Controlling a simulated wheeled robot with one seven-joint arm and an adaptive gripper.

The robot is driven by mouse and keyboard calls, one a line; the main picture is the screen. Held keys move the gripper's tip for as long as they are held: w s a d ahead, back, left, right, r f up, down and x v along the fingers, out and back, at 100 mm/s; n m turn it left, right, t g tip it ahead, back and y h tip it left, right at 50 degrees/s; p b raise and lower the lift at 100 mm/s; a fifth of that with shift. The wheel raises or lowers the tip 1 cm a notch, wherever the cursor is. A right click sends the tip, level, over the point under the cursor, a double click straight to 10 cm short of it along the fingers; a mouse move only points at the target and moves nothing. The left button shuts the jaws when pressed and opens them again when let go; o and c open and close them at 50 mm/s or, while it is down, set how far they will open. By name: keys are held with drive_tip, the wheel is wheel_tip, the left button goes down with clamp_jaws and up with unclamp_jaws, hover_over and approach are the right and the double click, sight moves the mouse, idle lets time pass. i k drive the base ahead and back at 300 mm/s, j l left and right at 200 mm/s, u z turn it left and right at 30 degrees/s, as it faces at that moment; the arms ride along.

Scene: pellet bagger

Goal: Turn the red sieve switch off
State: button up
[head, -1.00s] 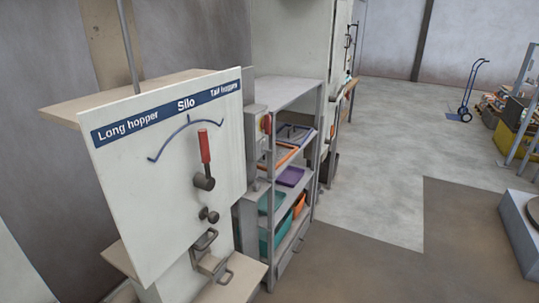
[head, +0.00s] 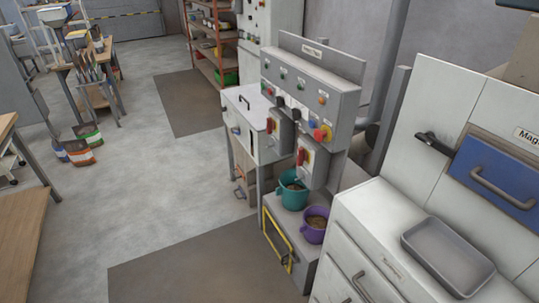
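A grey control panel (head: 312,98) stands right of the middle in the head view. The labels are too small to read, so I cannot tell which is the sieve switch. My gripper is not in view.
A teal bucket (head: 292,190) and a purple bucket (head: 314,223) stand below the panel. A white cabinet with a grey tray (head: 447,252) is at the right. A wooden table (head: 28,228) is at the left. Open floor (head: 165,170) lies between.

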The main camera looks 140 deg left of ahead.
sight(302, 156)
drive_tip(key=u, duration=4.2)
drive_tip(key=i+z, duration=0.4)
drive_tip(key=i, duration=0.7)
